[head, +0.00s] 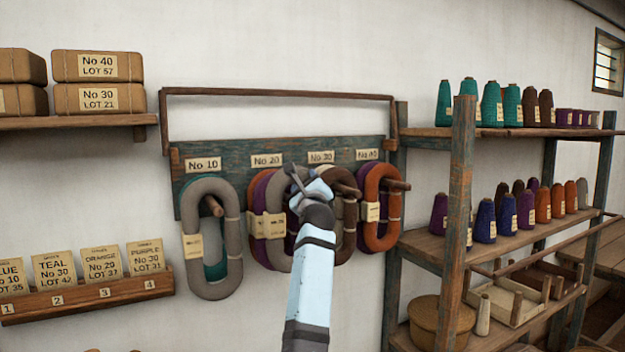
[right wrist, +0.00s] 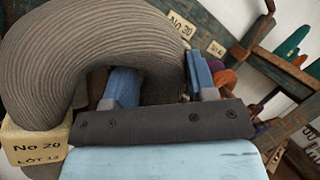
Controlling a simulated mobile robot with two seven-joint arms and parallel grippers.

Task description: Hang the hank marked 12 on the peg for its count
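The grey hank (head: 281,240) is upright in front of the No 20 place on the peg board (head: 240,158). Its tag (right wrist: 38,145) reads No 20, LOT 12 in the right wrist view. A purple hank (head: 260,188) is behind it. My right gripper (head: 308,190) is shut on the hank's side, one finger (right wrist: 122,85) inside the loop and the other (right wrist: 200,75) outside. The No 20 peg is hidden, so I cannot tell whether it passes through the loop. My left gripper is not in view.
Another grey hank (head: 200,270) hangs at No 10 with teal behind it. A brown hank (head: 350,215) is close right of my gripper, at No 30, and an orange hank (head: 384,238) at No 40. A shelf rack (head: 460,200) stands to the right.

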